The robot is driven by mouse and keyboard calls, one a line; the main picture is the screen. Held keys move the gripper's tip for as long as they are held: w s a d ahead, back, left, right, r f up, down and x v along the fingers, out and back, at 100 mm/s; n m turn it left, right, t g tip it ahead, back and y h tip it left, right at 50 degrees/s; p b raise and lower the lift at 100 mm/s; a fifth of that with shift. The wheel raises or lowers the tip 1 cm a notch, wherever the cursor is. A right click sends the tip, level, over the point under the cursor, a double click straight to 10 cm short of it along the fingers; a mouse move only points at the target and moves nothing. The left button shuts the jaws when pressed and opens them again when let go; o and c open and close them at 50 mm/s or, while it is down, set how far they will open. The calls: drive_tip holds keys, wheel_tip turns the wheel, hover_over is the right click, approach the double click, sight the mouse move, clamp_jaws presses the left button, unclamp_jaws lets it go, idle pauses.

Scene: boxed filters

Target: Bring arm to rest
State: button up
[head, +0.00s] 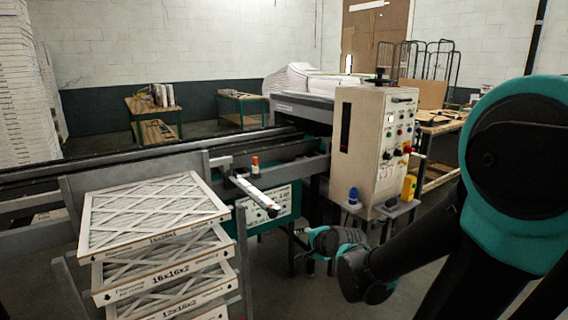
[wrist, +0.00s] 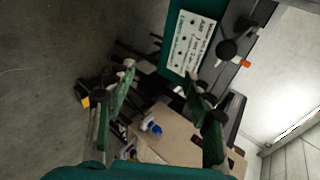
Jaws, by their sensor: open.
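My arm (head: 430,235) reaches from the right edge of the head view down toward the lower middle, bent, with its teal and black wrist end (head: 335,242) in front of the machine. The stack of boxed filters (head: 155,212), white pleated panels in cardboard frames, stands at the lower left of the head view, apart from my wrist.
A beige control cabinet (head: 372,145) with buttons stands behind my wrist. The conveyor rails (head: 120,165) run across the left and middle. A grey arm with a black tip (head: 255,195) juts out between the filters and my wrist. Work tables (head: 153,115) stand farther back.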

drive_tip(key=s+d+f+n+g+h, duration=0.4)
drive_tip(key=s+d+f+n+g, duration=0.2)
drive_tip(key=s+d+n, duration=0.6)
drive_tip(key=s+d+f, duration=0.1)
drive_tip(key=s+f, duration=0.1)
drive_tip(key=s, duration=0.1)
drive_tip(key=shift+f+n, duration=0.15)
drive_tip(key=shift+n, duration=0.15)
